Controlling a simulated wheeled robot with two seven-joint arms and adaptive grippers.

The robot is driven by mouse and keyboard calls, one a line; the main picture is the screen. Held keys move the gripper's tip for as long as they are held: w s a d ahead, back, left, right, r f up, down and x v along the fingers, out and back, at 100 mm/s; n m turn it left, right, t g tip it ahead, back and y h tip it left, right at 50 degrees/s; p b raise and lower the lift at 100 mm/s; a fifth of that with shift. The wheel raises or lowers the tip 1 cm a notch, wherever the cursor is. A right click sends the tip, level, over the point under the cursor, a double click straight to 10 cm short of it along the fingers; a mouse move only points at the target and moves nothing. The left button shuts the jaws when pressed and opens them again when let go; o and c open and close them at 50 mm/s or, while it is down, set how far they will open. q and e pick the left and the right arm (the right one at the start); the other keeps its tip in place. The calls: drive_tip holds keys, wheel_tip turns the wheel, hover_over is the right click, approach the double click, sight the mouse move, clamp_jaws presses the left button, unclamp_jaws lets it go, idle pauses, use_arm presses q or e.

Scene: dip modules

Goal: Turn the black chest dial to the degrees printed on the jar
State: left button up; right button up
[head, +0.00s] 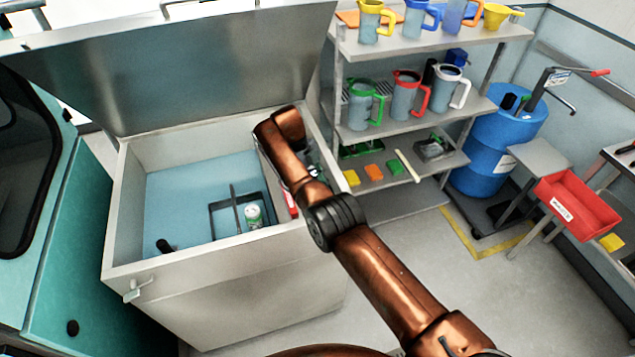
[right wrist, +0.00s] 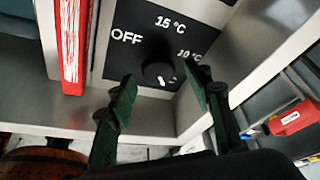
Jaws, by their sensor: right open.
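The black dial (right wrist: 157,72) sits on a dark panel with "OFF", "15 °C" and "10 °C" printed around it. A white mark shows on its lower part, towards the lower right. My right gripper (right wrist: 160,76) is open, with one dark green finger on each side of the dial; I cannot tell if they touch it. In the head view my right arm reaches over the open chest's (head: 205,290) right side and hides the dial. A white and green jar (head: 253,215) stands inside the chest; its print is too small to read. My left gripper is not in view.
The chest lid (head: 170,70) stands raised. A dark-framed rack (head: 215,222) surrounds the jar. A red strip (right wrist: 72,45) stands beside the dial panel. A shelf unit (head: 440,48) with jugs is close to the chest's right. A blue drum (head: 492,150) and red bin (head: 580,205) stand farther right.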

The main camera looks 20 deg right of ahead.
wheel_tip(320, 180, up, 9)
idle(0.8)
idle(0.5)
